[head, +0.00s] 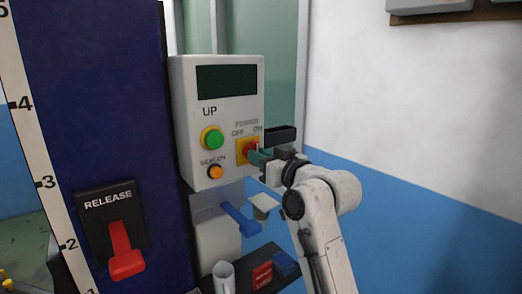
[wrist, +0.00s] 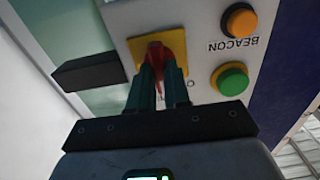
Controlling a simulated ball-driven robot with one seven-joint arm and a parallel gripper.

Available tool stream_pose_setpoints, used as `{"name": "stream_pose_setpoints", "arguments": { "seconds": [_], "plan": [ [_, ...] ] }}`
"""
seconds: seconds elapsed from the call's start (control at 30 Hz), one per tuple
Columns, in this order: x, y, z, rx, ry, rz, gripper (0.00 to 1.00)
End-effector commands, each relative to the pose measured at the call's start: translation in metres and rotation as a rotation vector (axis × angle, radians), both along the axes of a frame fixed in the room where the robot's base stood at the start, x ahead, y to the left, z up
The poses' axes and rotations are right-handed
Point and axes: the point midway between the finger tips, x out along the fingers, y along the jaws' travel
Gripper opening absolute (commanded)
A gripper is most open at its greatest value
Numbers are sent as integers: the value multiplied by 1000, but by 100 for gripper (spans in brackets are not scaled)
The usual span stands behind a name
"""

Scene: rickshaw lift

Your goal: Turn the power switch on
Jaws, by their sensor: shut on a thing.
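The power switch (head: 249,149) is a red rotary knob on a yellow square plate, on the front of a white control box (head: 188,115). The box is labelled POWER, with OFF and ON marks above the switch. My gripper (head: 257,154) reaches it from the right. In the wrist view its two green fingers (wrist: 159,75) are shut on the red knob (wrist: 157,52), one on each side. The fingers hide part of the knob, and I cannot tell for sure which mark it points to.
A green UP button (head: 213,138) and an orange BEACON button (head: 215,171) sit left of the switch. A blue lever (head: 240,219) is below the box. A red RELEASE lever (head: 124,250) is on the blue panel at left. A dark block (head: 281,136) is right of the switch.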

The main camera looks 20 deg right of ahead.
Motion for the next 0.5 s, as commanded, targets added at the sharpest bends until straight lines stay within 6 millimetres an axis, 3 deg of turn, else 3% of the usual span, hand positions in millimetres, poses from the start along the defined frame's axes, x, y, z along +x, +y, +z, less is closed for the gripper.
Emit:
{"name": "stream_pose_setpoints", "arguments": {
  "seconds": [0.5],
  "plan": [
    [0, 1, 2, 440, 146, 1, 0]
  ]
}}
